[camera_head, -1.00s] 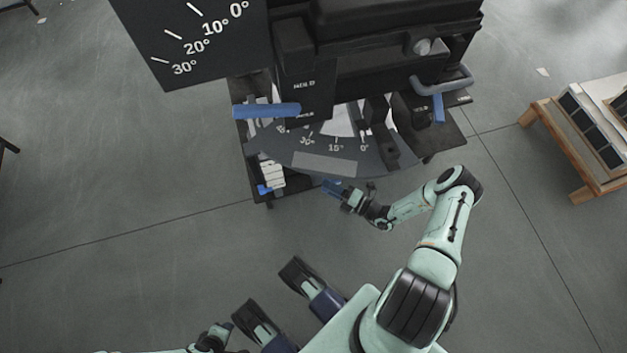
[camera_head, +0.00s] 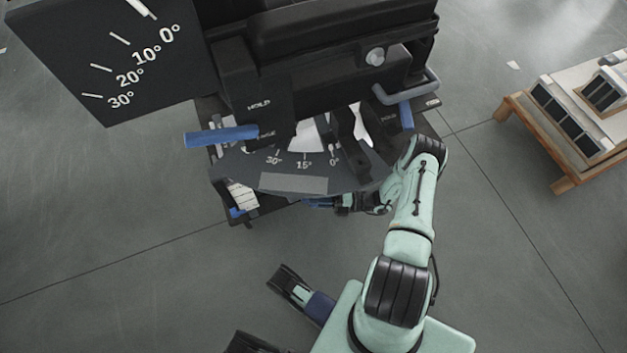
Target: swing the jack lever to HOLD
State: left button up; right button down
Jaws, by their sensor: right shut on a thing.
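The black lift column has a HOLD label (camera_head: 259,105) above a second, partly hidden label. A blue-gripped lever (camera_head: 220,136) sticks out to the left, level with that lower label and below HOLD. My right gripper (camera_head: 326,203) is low, at the front edge of the angle scale (camera_head: 292,184). It is shut on a small blue handle (camera_head: 316,202), mostly hidden by the scale plate and the jaws. I cannot tell what this handle joins to.
A large angle board (camera_head: 105,60) hangs at the upper left. Another blue handle (camera_head: 406,115) hangs from a grey bar at the column's right. A wooden-framed stand (camera_head: 540,150) is at the far right. The floor at left and lower right is clear.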

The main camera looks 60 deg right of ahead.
pick_arm(q)
jog(key=shift+s+f, duration=0.15)
jog(key=shift+s, duration=0.15)
pick_arm(e)
jog(key=shift+y, duration=0.3)
jog(key=shift+d, duration=0.1)
jog(key=c, duration=1.1)
grip_release()
jog(key=shift+s, duration=0.1)
pick_arm(q)
jog(key=shift+w+d+r+p, duration=0.1)
jog(key=shift+w+r+p, duration=0.15)
jog(key=shift+w, duration=0.2)
jog(key=shift+w+r+p, duration=0.1)
jog(key=shift+w+r, duration=0.2)
jog(key=shift+w, duration=0.1)
pick_arm(e)
jog(key=shift+v, duration=6.65)
jog(key=shift+r, duration=0.2)
